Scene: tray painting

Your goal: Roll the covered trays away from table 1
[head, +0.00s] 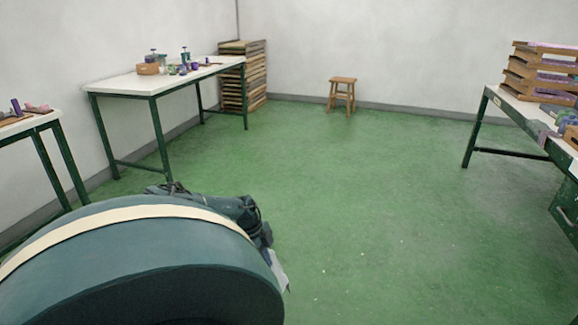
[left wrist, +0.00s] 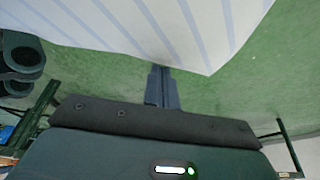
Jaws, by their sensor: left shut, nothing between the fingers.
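Wooden trays (head: 518,72) stand stacked on the right-hand table (head: 507,104), with purple and pink showing between them; I cannot tell whether they are covered. Another tall stack of wooden trays (head: 258,85) stands by the back wall behind the left table (head: 112,85). No table number is readable. My left gripper (left wrist: 162,82) is shut and empty in the left wrist view, its fingertips close to a white sheet with pale blue stripes (left wrist: 190,28). A small white edge (head: 280,268) shows beside my left arm in the head view. My right gripper is not seen.
A small wooden stool (head: 343,82) stands near the back wall. Bottles and a wooden box (head: 148,69) are on the left table. Another table (head: 22,124) is cut off at the left edge. The green floor (head: 350,190) between the tables is clear.

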